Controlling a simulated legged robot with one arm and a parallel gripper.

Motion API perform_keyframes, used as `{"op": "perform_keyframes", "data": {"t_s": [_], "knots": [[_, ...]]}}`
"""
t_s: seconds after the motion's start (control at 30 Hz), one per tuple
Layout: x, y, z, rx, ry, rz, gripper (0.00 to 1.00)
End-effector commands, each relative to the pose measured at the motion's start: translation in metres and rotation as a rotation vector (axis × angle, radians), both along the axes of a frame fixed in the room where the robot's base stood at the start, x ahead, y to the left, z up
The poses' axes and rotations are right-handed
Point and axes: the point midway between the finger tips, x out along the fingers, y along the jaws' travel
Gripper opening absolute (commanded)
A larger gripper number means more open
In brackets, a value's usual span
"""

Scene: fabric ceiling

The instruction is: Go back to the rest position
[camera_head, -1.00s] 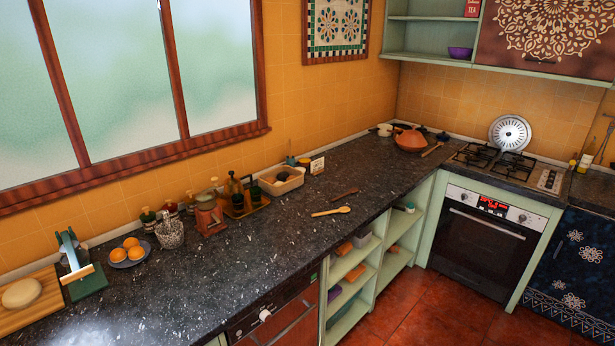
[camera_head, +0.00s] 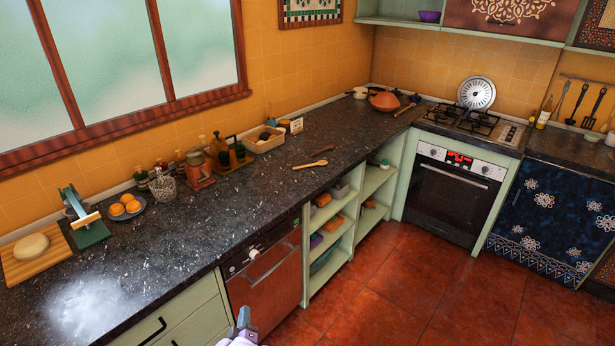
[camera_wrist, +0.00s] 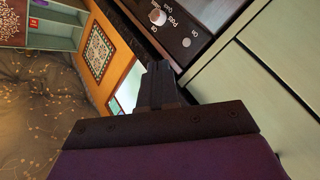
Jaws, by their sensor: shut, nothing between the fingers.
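My gripper (camera_wrist: 160,84) shows in the wrist view as dark fingers closed together with nothing between them. It is in front of the green cabinet fronts (camera_wrist: 265,75), beside the appliance control panel (camera_wrist: 175,30) with its white knob. In the head view, a small pale purple-grey part of my arm shows at the bottom edge, in front of the appliance. The rest of the arm is out of that view.
The dark counter (camera_head: 215,225) holds oranges (camera_head: 125,205), a cutting board (camera_head: 38,262), bottles, a wooden tray (camera_head: 265,142) and a wooden spoon (camera_head: 312,164). Open shelves (camera_head: 328,240) and an oven (camera_head: 447,195) stand beyond. The red tiled floor (camera_head: 400,295) is clear.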

Motion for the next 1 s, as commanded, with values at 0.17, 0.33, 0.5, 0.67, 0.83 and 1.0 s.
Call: {"op": "perform_keyframes", "data": {"t_s": [0.17, 0.33, 0.5, 0.67, 0.83, 1.0], "knots": [[0.020, -0.002, 0.016, 0.041, 0.059, -0.003, 0.00], [0.043, -0.008, 0.038, 0.093, 0.145, -0.007, 0.00], [0.068, -0.021, 0.073, 0.170, 0.267, -0.015, 0.00], [0.080, -0.039, 0.106, 0.234, 0.390, -0.027, 0.00], [0.081, -0.063, 0.141, 0.300, 0.520, -0.048, 0.00], [0.070, -0.091, 0.177, 0.355, 0.651, -0.074, 0.00]]}}
